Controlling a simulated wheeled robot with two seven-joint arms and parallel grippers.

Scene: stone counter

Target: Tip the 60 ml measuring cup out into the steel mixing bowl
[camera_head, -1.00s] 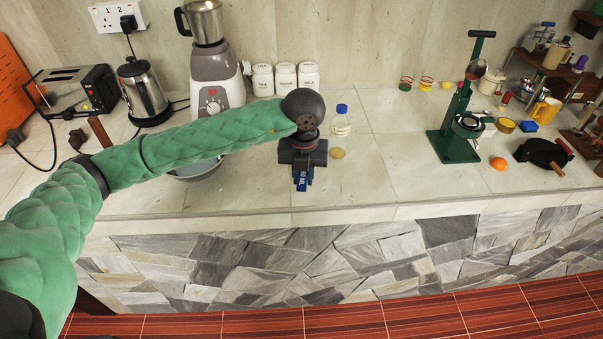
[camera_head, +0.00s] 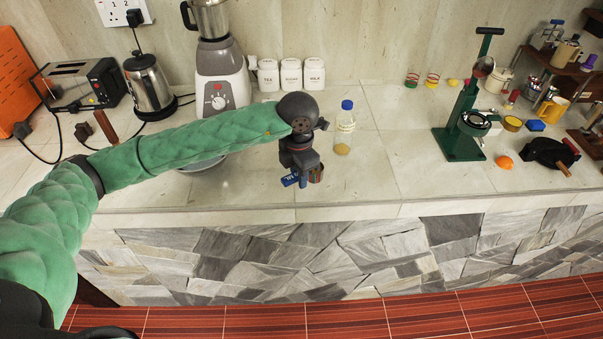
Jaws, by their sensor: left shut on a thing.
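My left gripper (camera_head: 303,178) hangs over the front part of the counter, near its edge. It is shut on the 60 ml measuring cup, whose blue handle label (camera_head: 290,180) sticks out to the left of the jaws. A small brownish part of the cup (camera_head: 317,173) shows at the right of the jaws. Its contents and exact tilt cannot be made out. The steel mixing bowl (camera_head: 203,165) stands on the counter to the left of the gripper. My right gripper is not in view.
A blender (camera_head: 221,80) and white canisters (camera_head: 291,75) stand behind. A green press (camera_head: 462,130) stands at right. Counter between bottle and press is clear.

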